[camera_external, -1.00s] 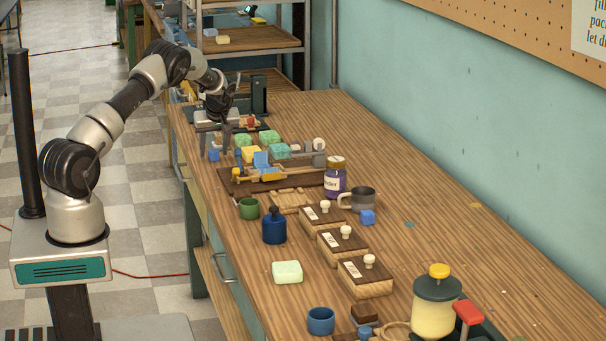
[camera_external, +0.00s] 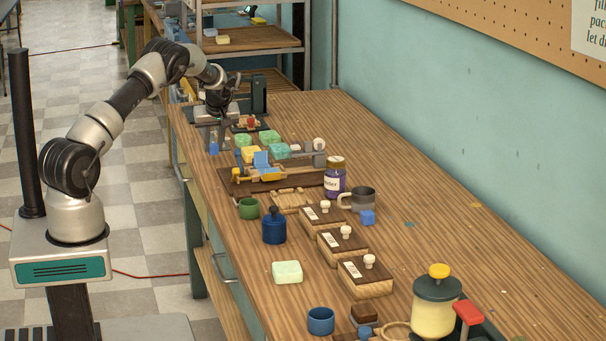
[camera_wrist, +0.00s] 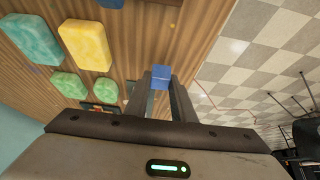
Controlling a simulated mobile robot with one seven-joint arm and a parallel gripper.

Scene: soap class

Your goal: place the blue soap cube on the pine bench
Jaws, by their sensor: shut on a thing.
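A small blue soap cube (camera_external: 214,148) is between the fingertips of my gripper (camera_external: 218,136) at the near-left edge of the long wooden bench (camera_external: 430,235). In the wrist view the blue cube (camera_wrist: 161,76) sits at the tips of my gripper's fingers (camera_wrist: 164,82), which are shut on it. Bench wood (camera_wrist: 196,22) shows behind and left of it, floor to its right. I cannot tell exactly how high the cube is above the top. Another blue cube (camera_external: 367,217) lies loose by a grey mug.
Green and yellow soaps (camera_external: 251,154) and a wooden fixture (camera_external: 270,178) stand close to my gripper. A purple jar (camera_external: 335,178), a blue bottle (camera_external: 274,227), several lidded boxes (camera_external: 342,243) and a pale soap (camera_external: 287,272) stand nearer. The bench's right side is mostly clear.

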